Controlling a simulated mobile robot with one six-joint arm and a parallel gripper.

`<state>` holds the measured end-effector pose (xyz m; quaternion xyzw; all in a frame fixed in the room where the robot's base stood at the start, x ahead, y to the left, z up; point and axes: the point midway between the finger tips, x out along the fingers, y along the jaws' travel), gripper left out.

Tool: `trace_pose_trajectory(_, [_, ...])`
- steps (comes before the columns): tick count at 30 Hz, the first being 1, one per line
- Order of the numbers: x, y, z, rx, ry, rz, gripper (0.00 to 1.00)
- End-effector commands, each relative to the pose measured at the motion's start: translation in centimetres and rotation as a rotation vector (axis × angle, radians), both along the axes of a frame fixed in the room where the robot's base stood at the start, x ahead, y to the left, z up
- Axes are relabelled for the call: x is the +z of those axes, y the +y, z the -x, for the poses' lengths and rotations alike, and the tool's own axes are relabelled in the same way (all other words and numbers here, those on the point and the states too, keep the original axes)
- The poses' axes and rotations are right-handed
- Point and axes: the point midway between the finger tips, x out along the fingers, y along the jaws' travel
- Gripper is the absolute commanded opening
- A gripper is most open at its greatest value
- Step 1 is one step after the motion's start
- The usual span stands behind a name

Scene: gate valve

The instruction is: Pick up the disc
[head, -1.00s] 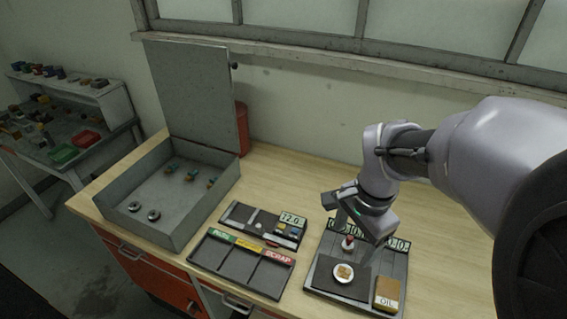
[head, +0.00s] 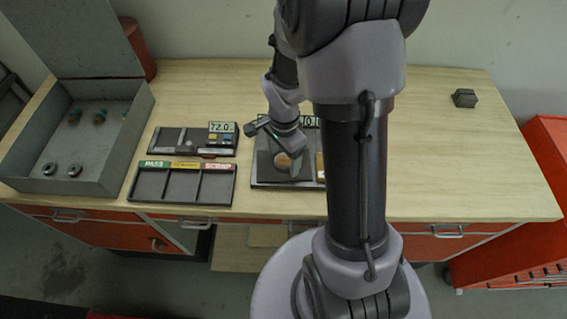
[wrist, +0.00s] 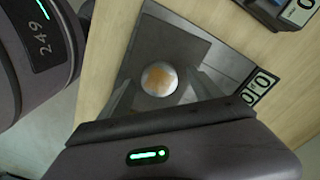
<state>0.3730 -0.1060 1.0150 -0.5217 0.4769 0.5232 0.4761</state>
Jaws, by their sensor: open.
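The disc (head: 282,160) is a round pale piece with a tan-orange patch on top. It lies on a dark pad of the black tray (head: 262,183). In the wrist view the disc (wrist: 160,79) sits between the two fingers of my gripper (wrist: 162,84). The fingers are apart, with a gap on both sides of the disc. In the head view my gripper (head: 287,150) is over the tray, close to the disc and partly in front of it. I cannot tell the exact height of the fingertips.
A display reading 10.0 (wrist: 258,86) stands at the tray's edge. Left are a sorting tray (head: 183,187), a gauge tray (head: 180,141) and an open grey box (head: 95,168) holding small parts. My arm hides part of the tray. The bench's right side is clear except a dark block (head: 464,98).

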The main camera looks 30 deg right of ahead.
Motion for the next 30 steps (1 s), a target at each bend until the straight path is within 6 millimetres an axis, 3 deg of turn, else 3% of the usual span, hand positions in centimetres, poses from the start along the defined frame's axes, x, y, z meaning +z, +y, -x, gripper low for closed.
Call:
trace_pose_trajectory(6, [-0.2, 0.0, 0.0, 0.0, -0.001, 0.0, 0.74])
trace_pose_trajectory(7, [-0.2, 0.0, 0.0, 0.0, -0.001, 0.0, 0.7])
trace_pose_trajectory(18, [-0.1, 0.0, 0.0, 0.0, -0.001, 0.001, 0.0])
trace_pose_trajectory(30, [0.7, 0.0, -0.1, 0.0, -0.003, 0.001, 0.0])
